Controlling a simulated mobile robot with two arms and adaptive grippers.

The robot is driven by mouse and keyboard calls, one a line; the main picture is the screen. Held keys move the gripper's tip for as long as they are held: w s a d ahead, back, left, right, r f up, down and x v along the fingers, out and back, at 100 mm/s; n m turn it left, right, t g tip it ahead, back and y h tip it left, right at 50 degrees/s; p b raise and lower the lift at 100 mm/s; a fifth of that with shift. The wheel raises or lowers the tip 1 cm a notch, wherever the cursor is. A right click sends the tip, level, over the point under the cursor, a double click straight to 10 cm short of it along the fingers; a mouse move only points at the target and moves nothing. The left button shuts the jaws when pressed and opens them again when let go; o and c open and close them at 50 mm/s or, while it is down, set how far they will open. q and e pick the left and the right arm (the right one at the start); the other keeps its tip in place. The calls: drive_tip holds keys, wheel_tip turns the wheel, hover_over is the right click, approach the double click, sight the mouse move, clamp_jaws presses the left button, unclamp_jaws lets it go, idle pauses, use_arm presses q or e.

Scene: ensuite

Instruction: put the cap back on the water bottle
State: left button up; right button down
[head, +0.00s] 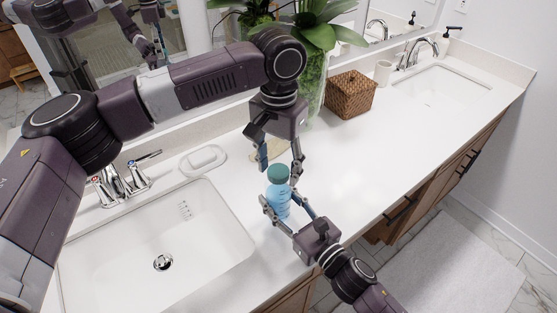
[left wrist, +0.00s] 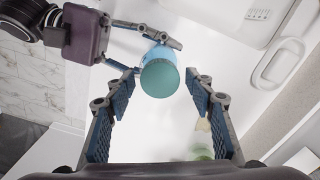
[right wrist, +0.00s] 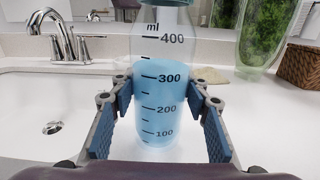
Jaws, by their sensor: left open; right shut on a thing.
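The water bottle (head: 279,204) is clear with blue liquid and a printed scale, and stands upright on the white counter by the left sink. The teal cap (head: 278,174) sits on top of its mouth; I cannot tell whether it is fully seated. My right gripper (head: 286,208) is shut around the bottle's body, which fills the right wrist view (right wrist: 158,85). My left gripper (head: 280,168) is open, pointing down over the cap. In the left wrist view the cap (left wrist: 160,79) lies between the spread fingers, with a gap on each side.
The left sink (head: 160,240) and its faucet (head: 121,184) are at left. A wicker basket (head: 350,94) and a plant vase (head: 312,90) stand farther back. The counter right of the bottle is clear.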

use_arm(q)
drive_tip(key=c, duration=1.2)
drive_tip(key=m, duration=0.5)
drive_tip(key=o, duration=1.3)
drive_tip(key=shift+o, duration=0.2)
drive_tip(key=shift+r, duration=0.15)
wheel_tip(320, 180, up, 12)
use_arm(e)
drive_tip(key=c, duration=1)
unclamp_jaws()
